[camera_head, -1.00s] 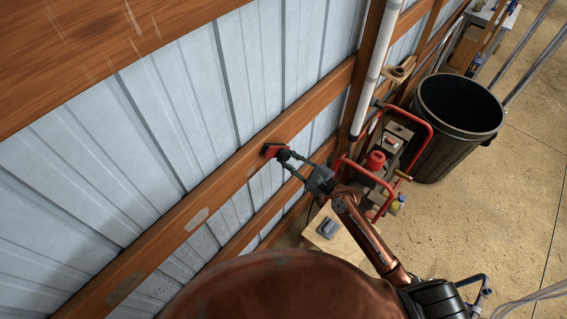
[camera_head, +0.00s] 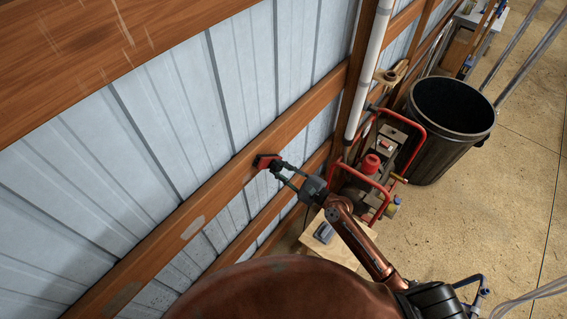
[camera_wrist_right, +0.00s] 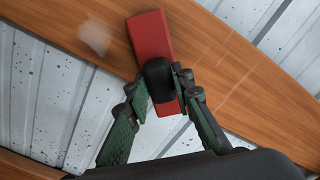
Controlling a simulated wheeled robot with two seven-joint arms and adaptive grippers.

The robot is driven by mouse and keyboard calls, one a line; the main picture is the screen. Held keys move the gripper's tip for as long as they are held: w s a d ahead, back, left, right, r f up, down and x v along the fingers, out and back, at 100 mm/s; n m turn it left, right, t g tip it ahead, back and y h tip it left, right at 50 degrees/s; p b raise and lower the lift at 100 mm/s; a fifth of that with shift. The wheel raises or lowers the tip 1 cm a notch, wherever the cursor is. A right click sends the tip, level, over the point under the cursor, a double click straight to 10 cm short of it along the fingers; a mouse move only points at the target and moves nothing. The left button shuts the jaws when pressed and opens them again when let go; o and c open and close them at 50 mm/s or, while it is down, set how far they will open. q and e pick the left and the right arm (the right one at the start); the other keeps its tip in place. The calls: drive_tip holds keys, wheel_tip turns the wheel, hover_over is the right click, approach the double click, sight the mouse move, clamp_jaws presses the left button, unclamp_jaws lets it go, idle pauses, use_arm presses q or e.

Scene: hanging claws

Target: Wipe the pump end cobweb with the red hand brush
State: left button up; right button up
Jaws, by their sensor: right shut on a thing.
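The red hand brush (camera_head: 268,161) is held against the wooden wall beam, or very close to it; contact is not certain. In the wrist view the red brush (camera_wrist_right: 151,45) lies across the beam, with its black handle part between my fingers. My right gripper (camera_head: 283,170) is shut on this handle; its green-grey fingers (camera_wrist_right: 163,88) show on both sides. A pale whitish patch, perhaps cobweb (camera_head: 193,227), is on the beam to the left of the brush. A fainter patch (camera_head: 122,298) is farther down-left. Whatever is under the brush is hidden. My left gripper is not seen.
A red-framed machine, likely the pump (camera_head: 385,155), stands by the wall right of the brush. Beyond it is a black bin (camera_head: 450,140). A white vertical pipe (camera_head: 368,70) runs up the wall. The floor at right is mostly clear.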

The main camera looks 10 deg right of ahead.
drive_tip(key=shift+s+a, duration=0.4)
drive_tip(key=shift+a, duration=0.15)
drive_tip(key=shift+s+a+p, duration=1.75)
drive_tip(key=shift+s+a, duration=1.75)
drive_tip(key=shift+a, duration=0.9)
drive_tip(key=shift+w+d+b, duration=0.55)
drive_tip(key=shift+w+d, duration=0.65)
drive_tip(key=shift+d, duration=0.35)
drive_tip(key=shift+w+d+b, duration=0.6)
drive_tip(key=shift+w+d, duration=0.65)
drive_tip(key=shift+d, duration=0.25)
drive_tip(key=shift+w+d+b, duration=0.55)
drive_tip(key=shift+w+d, duration=0.65)
drive_tip(key=shift+d, duration=0.35)
drive_tip(key=w+d+b, duration=0.2)
drive_tip(key=d, duration=0.1)
drive_tip(key=shift+w, duration=0.15)
